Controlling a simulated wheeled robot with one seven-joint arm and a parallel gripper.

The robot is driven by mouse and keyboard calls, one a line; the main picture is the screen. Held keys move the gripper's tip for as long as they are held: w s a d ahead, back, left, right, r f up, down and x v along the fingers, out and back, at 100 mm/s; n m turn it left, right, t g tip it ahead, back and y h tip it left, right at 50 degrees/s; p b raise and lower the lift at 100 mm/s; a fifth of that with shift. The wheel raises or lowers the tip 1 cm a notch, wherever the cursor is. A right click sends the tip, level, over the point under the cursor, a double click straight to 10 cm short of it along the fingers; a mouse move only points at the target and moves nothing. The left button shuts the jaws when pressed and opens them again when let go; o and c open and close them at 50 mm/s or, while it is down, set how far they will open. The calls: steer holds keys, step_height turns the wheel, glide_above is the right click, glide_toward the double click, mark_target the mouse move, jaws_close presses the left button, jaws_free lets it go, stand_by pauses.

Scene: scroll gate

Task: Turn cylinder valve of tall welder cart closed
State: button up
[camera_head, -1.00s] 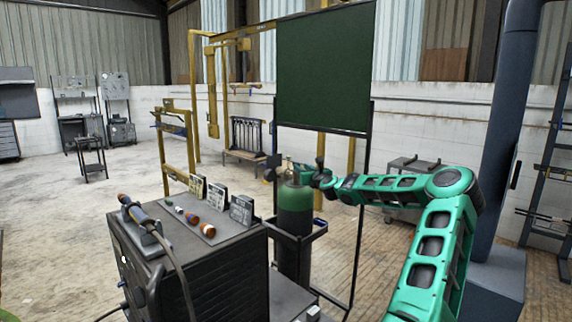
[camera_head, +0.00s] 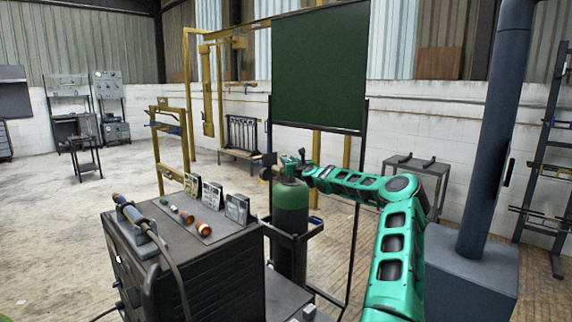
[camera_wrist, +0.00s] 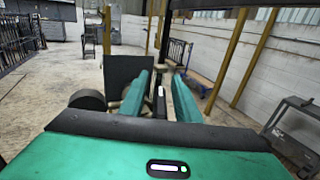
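The tall welder cart (camera_head: 205,270) stands in front, a dark box with a gas cylinder (camera_head: 291,205) at its back right. The cylinder is dark with a green shoulder and stands upright. Its valve is mostly hidden by my gripper (camera_head: 294,162), which is at the cylinder's top. In the wrist view, the two green fingers of my gripper (camera_wrist: 160,98) are apart, with a small black and white part (camera_wrist: 160,102) between them. A round black part (camera_wrist: 88,100) and a dark square plate (camera_wrist: 124,76) lie just beyond. I cannot tell whether the fingers touch the valve.
A torch (camera_head: 133,215) and small orange parts (camera_head: 203,228) lie on the cart's top. A dark green screen (camera_head: 320,68) stands behind the cylinder. A blue-grey column (camera_head: 492,130) rises at right. The floor at left is open.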

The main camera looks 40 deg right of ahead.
jaws_close()
